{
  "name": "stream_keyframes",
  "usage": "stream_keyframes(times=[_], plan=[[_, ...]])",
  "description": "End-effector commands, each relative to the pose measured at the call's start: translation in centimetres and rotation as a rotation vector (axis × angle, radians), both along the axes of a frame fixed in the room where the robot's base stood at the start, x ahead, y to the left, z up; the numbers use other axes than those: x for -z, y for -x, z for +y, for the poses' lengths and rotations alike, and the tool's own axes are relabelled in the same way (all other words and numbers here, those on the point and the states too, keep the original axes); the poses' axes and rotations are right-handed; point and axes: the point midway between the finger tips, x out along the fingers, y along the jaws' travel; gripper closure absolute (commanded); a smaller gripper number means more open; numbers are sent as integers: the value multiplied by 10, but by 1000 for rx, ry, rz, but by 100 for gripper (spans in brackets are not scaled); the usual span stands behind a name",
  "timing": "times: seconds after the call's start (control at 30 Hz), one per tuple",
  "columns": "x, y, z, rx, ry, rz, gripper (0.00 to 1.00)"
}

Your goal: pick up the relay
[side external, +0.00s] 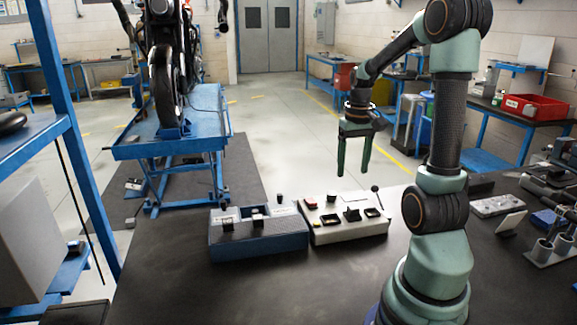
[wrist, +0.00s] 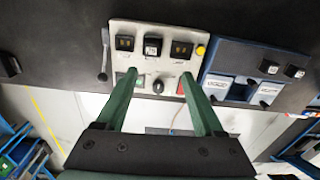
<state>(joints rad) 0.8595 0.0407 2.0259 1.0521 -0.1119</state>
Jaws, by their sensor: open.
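My gripper (side external: 355,165) hangs open and empty above the far side of the white panel (side external: 345,234), fingers pointing down. In the wrist view, its two green fingers (wrist: 158,77) reach over the white panel on either side of a black knob, apart from it. A small black block (wrist: 152,46) with a pale label stands on that panel between two black sockets. Two more dark blocks (wrist: 267,67) (wrist: 293,71) stand on the blue panel (wrist: 238,53). These blocks also show in the side view (side external: 352,215) (side external: 257,220) (side external: 227,224). I cannot tell for certain which is the relay.
A thin lever (side external: 375,193) rises from the white panel's right end. The dark bench (side external: 170,285) is clear in front of both panels.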

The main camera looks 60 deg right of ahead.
Motion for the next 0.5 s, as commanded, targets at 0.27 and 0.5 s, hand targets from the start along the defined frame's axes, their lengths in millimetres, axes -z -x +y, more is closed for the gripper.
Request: stream_keyframes(times=[0.27,0.5], plan=[[27,11,-12,40,-23,19,30],[65,10,-12,38,-21,17,30]])
